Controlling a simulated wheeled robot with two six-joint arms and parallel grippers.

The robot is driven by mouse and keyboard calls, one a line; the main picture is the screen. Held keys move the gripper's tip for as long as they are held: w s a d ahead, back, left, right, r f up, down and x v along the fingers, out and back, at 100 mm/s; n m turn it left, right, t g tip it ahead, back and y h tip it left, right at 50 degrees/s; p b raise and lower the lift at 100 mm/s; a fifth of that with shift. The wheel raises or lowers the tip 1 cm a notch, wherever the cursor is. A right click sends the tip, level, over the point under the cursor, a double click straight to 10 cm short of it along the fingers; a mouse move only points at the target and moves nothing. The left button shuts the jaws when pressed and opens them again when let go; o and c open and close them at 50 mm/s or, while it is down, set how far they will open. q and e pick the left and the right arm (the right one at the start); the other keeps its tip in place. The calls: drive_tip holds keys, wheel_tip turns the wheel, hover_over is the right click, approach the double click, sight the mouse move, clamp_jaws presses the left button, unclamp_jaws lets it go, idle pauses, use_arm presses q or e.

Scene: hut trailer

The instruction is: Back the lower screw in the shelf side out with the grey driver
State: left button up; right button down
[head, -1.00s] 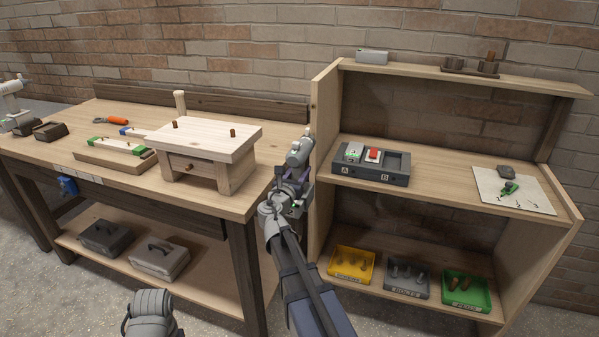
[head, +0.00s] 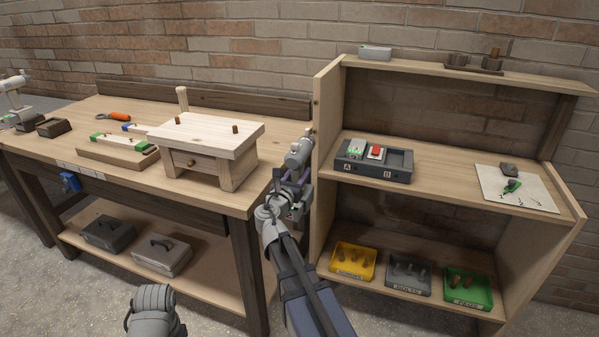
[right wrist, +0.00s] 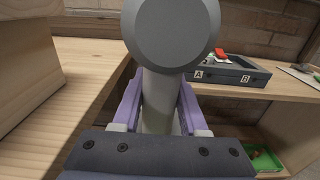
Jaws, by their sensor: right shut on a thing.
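The grey driver (head: 298,154) is held in my right gripper (head: 296,178), in front of the left side of the shelf unit (head: 324,165). In the right wrist view the driver's round grey end (right wrist: 170,28) fills the top middle. The purple-padded fingers (right wrist: 160,112) are shut on its shaft from both sides. The driver's far end is close to the shelf side; I cannot tell whether it touches. The lower screw cannot be made out behind the driver and arm. My left gripper is not in view.
The workbench (head: 75,118) stands left of the driver, with a small wooden drawer stand (head: 205,140) near its right end. A dark case (head: 372,174) with A and B marks sits on the middle shelf. Yellow, grey and green bins (head: 467,301) line the bottom shelf.

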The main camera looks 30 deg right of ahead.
drive_tip(key=s+d, duration=0.1)
drive_tip(key=s, duration=0.6)
drive_tip(key=shift+s+d, duration=0.25)
drive_tip(key=shift+s, duration=0.15)
idle(0.4)
wheel_tip(320, 180, up, 14)
drive_tip(key=p, duration=1.4)
drive_tip(key=shift+r, duration=0.25)
